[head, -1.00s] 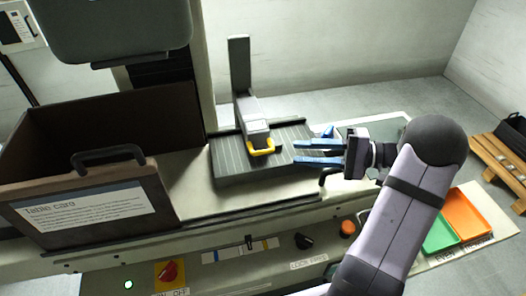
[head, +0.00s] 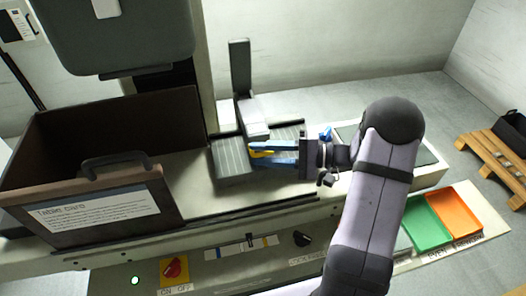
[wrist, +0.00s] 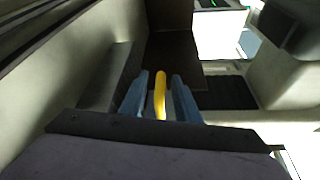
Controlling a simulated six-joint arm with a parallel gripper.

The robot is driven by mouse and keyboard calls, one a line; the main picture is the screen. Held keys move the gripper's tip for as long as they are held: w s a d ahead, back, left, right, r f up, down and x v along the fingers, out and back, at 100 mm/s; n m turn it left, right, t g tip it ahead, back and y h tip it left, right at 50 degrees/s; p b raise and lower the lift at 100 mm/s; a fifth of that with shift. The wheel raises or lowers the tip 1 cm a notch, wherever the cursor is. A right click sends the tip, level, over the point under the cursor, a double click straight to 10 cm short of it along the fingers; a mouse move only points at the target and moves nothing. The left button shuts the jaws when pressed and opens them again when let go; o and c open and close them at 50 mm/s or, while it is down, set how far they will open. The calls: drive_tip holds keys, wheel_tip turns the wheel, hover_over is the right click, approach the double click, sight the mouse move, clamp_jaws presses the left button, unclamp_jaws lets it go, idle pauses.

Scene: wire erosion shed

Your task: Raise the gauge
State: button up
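The gauge has an upright grey post (head: 240,75) and a pale grey sliding block (head: 255,118) low on it. A yellow handle (head: 260,153) sits on the front of the block. My gripper (head: 252,154) reaches in from the right with its blue fingers around the handle, one on each side. In the wrist view the yellow handle (wrist: 160,93) stands between the two fingers, with a visible gap on either side. The fingers are open and partly hide the handle in the head view.
The gauge stands on a dark grooved plate (head: 232,158). A brown open box (head: 120,115) with a label is to the left. A control panel with a red switch (head: 173,268) is in front. Green (head: 425,222) and orange (head: 455,212) trays are at right.

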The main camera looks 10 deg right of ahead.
clamp_jaws()
drive_tip(key=shift+r+m+p, duration=0.3)
drive_tip(key=shift+r+p, duration=0.4)
drive_tip(key=shift+p, duration=0.05)
drive_tip(key=w+r+m+p, duration=0.1)
drive_tip(key=w+r+p, duration=0.5)
drive_tip(key=r, duration=0.4)
drive_tip(key=w+r+m+g+h+p, duration=0.1)
drive_tip(key=w+r+m+p, duration=0.1)
drive_tip(key=w+r+p, duration=0.4)
drive_tip(key=w+r, duration=0.3)
drive_tip(key=r, duration=0.2)
drive_tip(key=shift+w+r, duration=0.25)
drive_tip(key=shift+w, duration=0.05)
